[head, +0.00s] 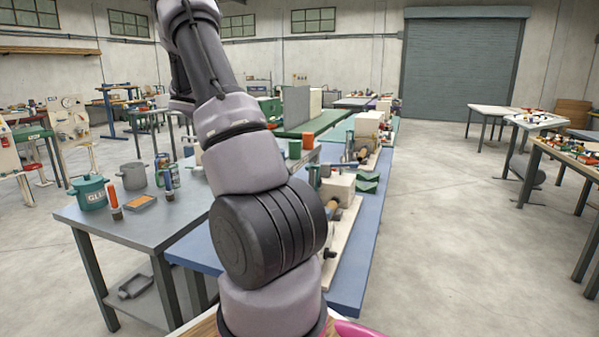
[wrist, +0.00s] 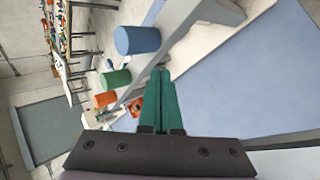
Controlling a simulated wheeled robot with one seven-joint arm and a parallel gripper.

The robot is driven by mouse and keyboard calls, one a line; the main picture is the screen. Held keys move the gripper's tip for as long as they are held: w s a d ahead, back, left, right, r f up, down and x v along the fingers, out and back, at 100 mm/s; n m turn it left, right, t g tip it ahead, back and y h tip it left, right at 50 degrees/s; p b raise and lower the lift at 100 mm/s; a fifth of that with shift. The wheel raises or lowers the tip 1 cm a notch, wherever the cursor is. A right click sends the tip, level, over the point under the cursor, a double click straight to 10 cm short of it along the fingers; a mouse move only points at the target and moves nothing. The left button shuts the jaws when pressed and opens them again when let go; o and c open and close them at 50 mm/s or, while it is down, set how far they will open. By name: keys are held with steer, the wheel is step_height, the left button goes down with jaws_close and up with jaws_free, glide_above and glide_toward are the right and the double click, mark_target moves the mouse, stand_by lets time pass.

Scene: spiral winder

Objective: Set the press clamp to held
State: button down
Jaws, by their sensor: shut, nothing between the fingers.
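My gripper (wrist: 160,72) shows in the wrist view as two dark green fingers, closed together with nothing visible between them. Its tips lie in front of a grey bar (wrist: 195,22) and appear close to it; I cannot tell whether they touch. A blue cylinder (wrist: 138,40), a green cylinder (wrist: 115,78) and an orange cylinder (wrist: 105,99) stick out in a row left of the fingers. A small red part (wrist: 135,107) shows beside the fingers. I cannot tell which part is the press clamp. In the head view my arm hides the gripper and part of the bench.
The blue bench (head: 365,235) carries cream blocks (head: 338,188) and green wedges (head: 367,184). Floor right of the bench is clear.

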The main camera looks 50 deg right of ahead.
steer(key=w+d+f+n+g+h, duration=0.1)
steer(key=w+d+f+n+h, duration=0.1)
steer(key=w+d+f+h, duration=0.4)
steer(key=w+d+f+n+g+h, duration=0.15)
steer(key=d+f+h, duration=0.35)
steer(key=d+f, duration=0.6)
steer(key=s+d+r, duration=0.2)
steer(key=s+d, duration=0.5)
steer(key=d, duration=0.2)
steer(key=shift+s+d+r, duration=0.2)
steer(key=shift+s+d, duration=0.15)
steer(key=shift+n, duration=0.25)
steer(key=shift+s+d+r+m+y, duration=0.2)
steer(key=shift+s+m+y, duration=0.05)
steer(key=shift+s+m, duration=0.15)
steer(key=shift+s+d+r+m+y, duration=0.15)
steer(key=shift+s+m+y, duration=0.15)
steer(key=shift+s, duration=0.1)
